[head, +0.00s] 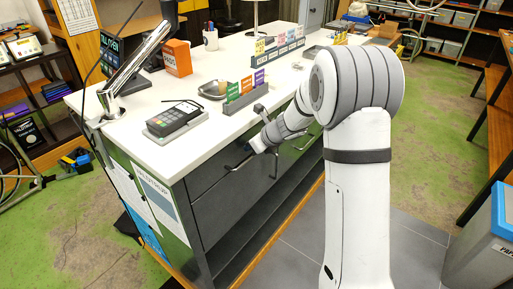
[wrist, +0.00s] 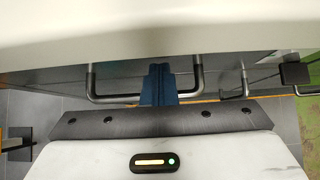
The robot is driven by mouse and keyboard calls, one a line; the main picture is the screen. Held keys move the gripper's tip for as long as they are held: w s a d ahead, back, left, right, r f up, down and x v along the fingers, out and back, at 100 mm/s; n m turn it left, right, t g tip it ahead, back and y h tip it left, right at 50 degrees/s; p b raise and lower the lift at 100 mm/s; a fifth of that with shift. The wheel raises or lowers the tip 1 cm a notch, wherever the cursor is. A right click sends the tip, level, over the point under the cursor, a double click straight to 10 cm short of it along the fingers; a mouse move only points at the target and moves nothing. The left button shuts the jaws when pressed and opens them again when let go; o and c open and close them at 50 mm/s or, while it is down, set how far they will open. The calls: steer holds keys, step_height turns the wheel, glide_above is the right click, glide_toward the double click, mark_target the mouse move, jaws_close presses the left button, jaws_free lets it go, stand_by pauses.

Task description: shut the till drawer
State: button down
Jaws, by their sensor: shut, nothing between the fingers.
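The grey drawer front (head: 222,197) at the near-left end of the counter has a bar handle (head: 238,166); I take it as the till drawer. It looks about level with the counter's side, but I cannot tell if a small gap is left. My gripper (head: 254,147) is at this front, just below the counter top, by the handle's right end. In the wrist view its blue fingers (wrist: 157,84) are together and empty, overlapping the U-shaped handle (wrist: 112,98). Whether they touch the handle or the front is not clear.
The white counter top (head: 180,160) overhangs close above my gripper. A card terminal (head: 175,118) and a rack of coloured cards (head: 245,92) stand near its edge. A second drawer handle (head: 304,143) is to the right. Grey floor tiles (head: 295,250) in front are clear.

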steer(key=shift+w+r, duration=0.25)
steer(key=shift+r, duration=0.05)
steer(key=shift+s+d+f, duration=0.15)
steer(key=shift+d+f, duration=0.05)
steer(key=shift+d, duration=0.1)
steer(key=s+d+f+v, duration=0.1)
steer(key=f+v, duration=0.1)
steer(key=v, duration=1)
steer(key=shift+s+d+r+b, duration=0.2)
steer(key=shift+s+b, duration=0.25)
steer(key=shift+s, duration=0.05)
steer(key=s+d+r+n+g+h, duration=0.1)
steer(key=s+n+h, duration=0.2)
steer(key=s+n, duration=1)
steer(key=s+d+r+n+g+h, duration=0.1)
steer(key=s+d+n+g+h, duration=0.1)
steer(key=s+n, duration=1.1)
steer(key=s+h, duration=0.1)
steer(key=s, duration=0.1)
steer(key=shift+s+r+h, duration=0.3)
steer(key=shift+r, duration=0.1)
steer(key=c, duration=2.1)
jaws_free()
steer(key=shift+c, duration=0.2)
